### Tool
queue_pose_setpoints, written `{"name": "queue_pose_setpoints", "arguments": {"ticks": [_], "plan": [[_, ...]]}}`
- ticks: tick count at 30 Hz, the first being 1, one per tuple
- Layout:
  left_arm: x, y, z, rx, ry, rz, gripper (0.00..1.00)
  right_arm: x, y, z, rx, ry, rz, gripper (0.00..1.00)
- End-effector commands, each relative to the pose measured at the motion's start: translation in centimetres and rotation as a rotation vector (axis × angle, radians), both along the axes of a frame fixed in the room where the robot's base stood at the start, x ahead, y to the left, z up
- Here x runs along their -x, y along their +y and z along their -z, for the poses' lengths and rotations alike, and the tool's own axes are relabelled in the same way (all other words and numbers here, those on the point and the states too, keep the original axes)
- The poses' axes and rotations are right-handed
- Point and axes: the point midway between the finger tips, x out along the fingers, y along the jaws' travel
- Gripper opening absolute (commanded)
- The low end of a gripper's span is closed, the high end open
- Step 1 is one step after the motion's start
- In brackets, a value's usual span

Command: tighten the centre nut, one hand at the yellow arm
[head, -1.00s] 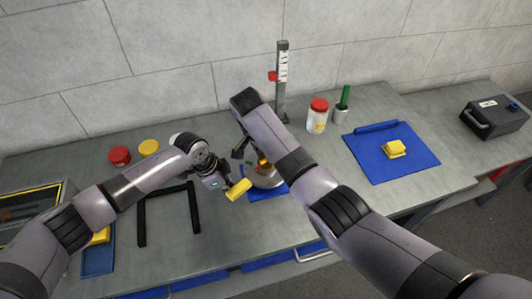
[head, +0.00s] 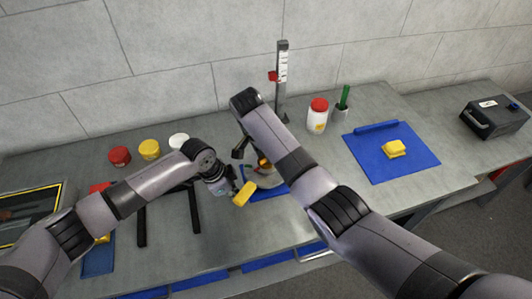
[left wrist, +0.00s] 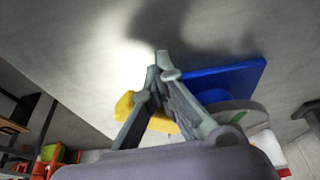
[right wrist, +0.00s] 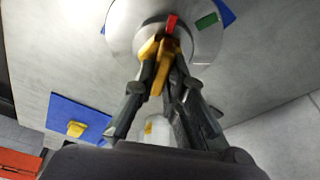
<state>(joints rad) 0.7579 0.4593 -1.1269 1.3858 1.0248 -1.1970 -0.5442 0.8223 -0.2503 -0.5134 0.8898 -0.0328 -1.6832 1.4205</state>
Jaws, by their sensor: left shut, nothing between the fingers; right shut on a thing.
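A silver round hub (head: 268,180) stands on a blue mat at the table's middle and also shows in the right wrist view (right wrist: 203,42). My right gripper (right wrist: 165,48) is shut on a yellow-gold piece at the hub's centre, apparently the centre nut (right wrist: 148,48); the fingers hide much of it. The yellow arm (head: 243,194) sticks out from the hub's near left side. My left gripper (left wrist: 163,62) is shut and empty, with the yellow arm (left wrist: 126,104) behind its fingers. I cannot tell whether they touch.
A grey post with a scale (head: 282,80) stands behind the hub. A red-lidded jar (head: 317,118) and a cup with a green stick (head: 342,106) are right of it. A blue mat with a yellow block (head: 394,149) lies at right. Lidded pots (head: 149,149) stand at back left.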

Motion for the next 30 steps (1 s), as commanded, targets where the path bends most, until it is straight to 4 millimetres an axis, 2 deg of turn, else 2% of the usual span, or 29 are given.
{"name": "queue_pose_setpoints", "arguments": {"ticks": [12, 30], "plan": [[1.3, -1.8, -0.1, 0.004, 0.000, 0.001, 0.00, 0.0, 0.0, -0.1, -0.001, -0.002, 0.000, 0.00], [1.7, -2.6, -0.1, 0.004, -0.001, 0.003, 0.00, -0.1, 0.0, -0.1, -0.001, -0.002, 0.000, 0.00]]}}
